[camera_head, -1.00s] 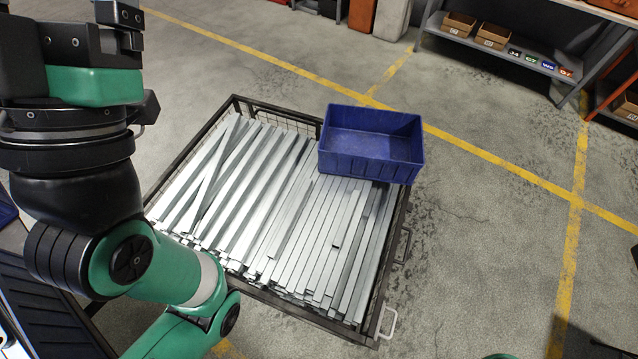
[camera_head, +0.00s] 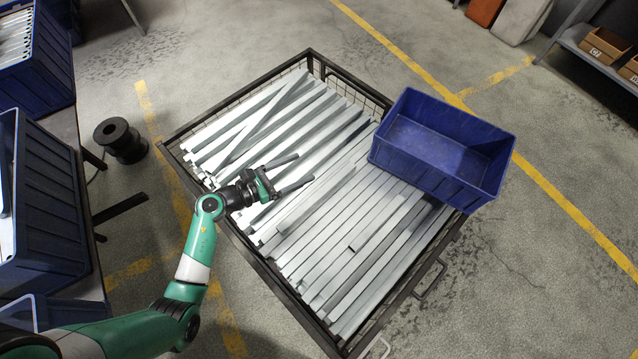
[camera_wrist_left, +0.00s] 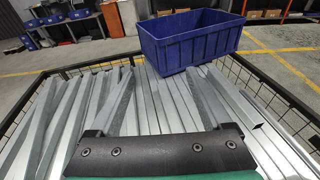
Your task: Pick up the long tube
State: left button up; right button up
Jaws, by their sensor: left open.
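Many long galvanized metal pieces (camera_head: 335,245) lie side by side in a dark wire-mesh crate (camera_head: 255,258) in the head view. Some at the upper left lie crosswise over the others. I cannot tell which one is the long tube. My left gripper (camera_head: 296,170) is open above the left middle of the pile, its two fingers apart and pointing right. In the left wrist view the metal pieces (camera_wrist_left: 155,105) stretch away beyond the gripper mount. My right gripper is not in view.
An empty blue bin (camera_head: 440,150) sits on the crate's upper right part, over some metal pieces. More blue bins (camera_head: 45,215) stand at the left. A black spool (camera_head: 119,140) is on the floor. A shelf (camera_head: 590,65) stands at the upper right.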

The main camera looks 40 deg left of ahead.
aim_at(315, 196)
pick_arm(q)
jog(key=s+f+g, duration=0.1)
jog(key=s+f, duration=0.1)
jog(key=f, duration=0.2)
jog(key=s+f+g, duration=0.1)
jog(key=s+f, duration=0.1)
jog(key=f, duration=0.2)
jog(key=s+f+g, duration=0.1)
jog(key=s+f, duration=0.1)
jog(key=f, duration=0.2)
jog(key=shift+s+d+f+b, duration=0.1)
jog(key=shift+s+d+b, duration=0.25)
jog(key=shift+b, duration=0.05)
jog(key=b+x, duration=0.3)
jog(key=x, duration=0.3)
jog(key=shift+w+a+f+b, duration=0.1)
jog(key=shift+w+b, duration=0.05)
jog(key=shift+b, duration=0.25)
jog(key=shift+w, duration=0.15)
jog(key=b+x, duration=0.2)
jog(key=f+b+x, duration=0.1)
jog(key=b+x, duration=0.1)
jog(key=shift+w+a+f, duration=0.15)
jog(key=shift+f, duration=0.05)
jog(key=shift+w, duration=0.25)
jog(key=shift+r, duration=0.1)
grip_shut()
